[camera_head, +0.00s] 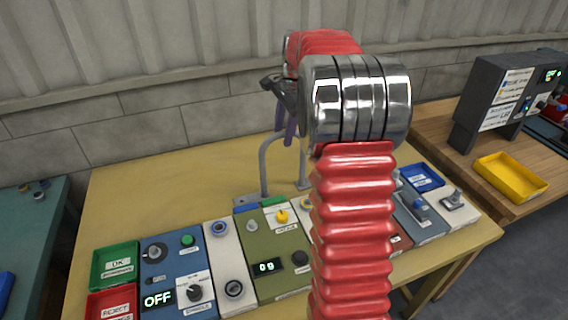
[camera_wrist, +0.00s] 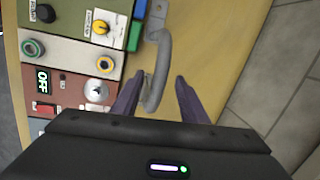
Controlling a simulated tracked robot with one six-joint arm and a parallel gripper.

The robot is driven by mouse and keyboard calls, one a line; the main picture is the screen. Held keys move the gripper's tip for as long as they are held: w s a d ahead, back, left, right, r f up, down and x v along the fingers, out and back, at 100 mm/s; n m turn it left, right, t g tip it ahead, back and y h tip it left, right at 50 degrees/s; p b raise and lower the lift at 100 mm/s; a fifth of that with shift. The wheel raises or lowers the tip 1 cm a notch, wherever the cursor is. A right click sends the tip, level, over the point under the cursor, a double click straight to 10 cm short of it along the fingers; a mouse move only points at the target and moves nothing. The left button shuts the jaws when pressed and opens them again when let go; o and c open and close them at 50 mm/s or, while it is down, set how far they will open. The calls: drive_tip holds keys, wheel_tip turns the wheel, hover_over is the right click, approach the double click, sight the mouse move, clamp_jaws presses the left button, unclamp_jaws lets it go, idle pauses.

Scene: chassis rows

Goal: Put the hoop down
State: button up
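The hoop is a grey metal arch (camera_head: 263,172) standing upright at the back of the yellow table, behind the panels. My arm hides part of it. The wrist view shows its bar (camera_wrist: 164,55) running from its mount down between my purple fingers. My gripper (camera_wrist: 159,78) is open, with one finger on each side of the hoop and visible gaps beside the bar. In the head view my gripper (camera_head: 285,126) is at the hoop's top.
Panels with knobs and displays, including a green one (camera_head: 251,244) and a blue one (camera_head: 173,262), fill the table's front. A green tray (camera_head: 96,268) and a red tray (camera_head: 97,302) are at left. A blue tray (camera_head: 421,177) is at right. A wall stands behind.

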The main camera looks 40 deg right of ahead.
drive_tip(key=f, duration=0.5)
drive_tip(key=shift+w+a+f, duration=0.1)
drive_tip(key=shift+w+a, duration=0.15)
drive_tip(key=shift+w, duration=0.05)
idle(0.4)
clamp_jaws()
idle(1.2)
